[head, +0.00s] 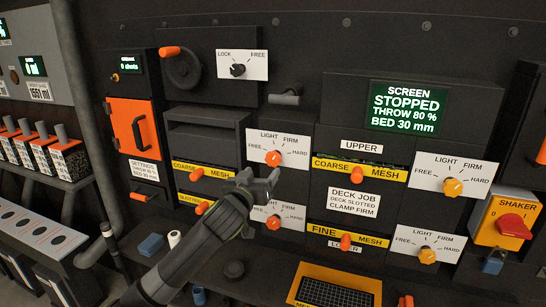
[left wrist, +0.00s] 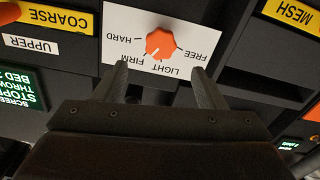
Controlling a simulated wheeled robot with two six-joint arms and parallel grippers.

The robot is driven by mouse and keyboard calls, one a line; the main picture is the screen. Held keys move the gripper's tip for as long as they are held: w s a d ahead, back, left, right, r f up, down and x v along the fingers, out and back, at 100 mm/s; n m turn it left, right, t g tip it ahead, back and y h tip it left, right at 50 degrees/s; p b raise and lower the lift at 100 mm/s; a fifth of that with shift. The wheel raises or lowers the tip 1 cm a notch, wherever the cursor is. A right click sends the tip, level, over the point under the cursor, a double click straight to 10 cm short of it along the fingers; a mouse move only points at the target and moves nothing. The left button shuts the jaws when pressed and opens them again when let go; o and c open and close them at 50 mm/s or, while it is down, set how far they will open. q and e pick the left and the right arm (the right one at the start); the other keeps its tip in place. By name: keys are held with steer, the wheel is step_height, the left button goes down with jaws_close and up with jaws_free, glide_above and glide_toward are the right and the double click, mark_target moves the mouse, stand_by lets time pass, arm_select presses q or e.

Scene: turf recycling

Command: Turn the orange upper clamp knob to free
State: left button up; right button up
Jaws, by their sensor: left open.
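The orange upper clamp knob (head: 273,158) sits on a white dial plate marked free, light, firm and hard, left of the upper coarse mesh slot. In the left wrist view the same knob (left wrist: 160,43) shows upside down, its pale mark seeming to lie on the light/firm side; the exact setting is hard to tell. My left gripper (head: 261,180) is just below the knob in the head view. Its open, empty fingers (left wrist: 157,68) point toward the dial, one on each side of the knob's line and apart from it. My right gripper is not in view.
A second orange knob (head: 273,222) is below, partly behind my left gripper. Yellow-orange knobs (head: 453,187) are on the right dials. The screen (head: 408,108) reads stopped, throw 80 %, bed 30 mm. Mesh drawer handles (head: 346,175) stick out nearby. A red shaker switch (head: 514,226) is far right.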

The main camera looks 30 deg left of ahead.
mark_target(272, 160)
arm_select(q)
steer(key=p+x, duration=0.2)
steer(key=x, duration=0.6)
steer(key=shift+w+a, duration=0.1)
steer(key=shift+p+x, duration=0.3)
steer(key=shift+x, duration=0.55)
steer(key=c, duration=1)
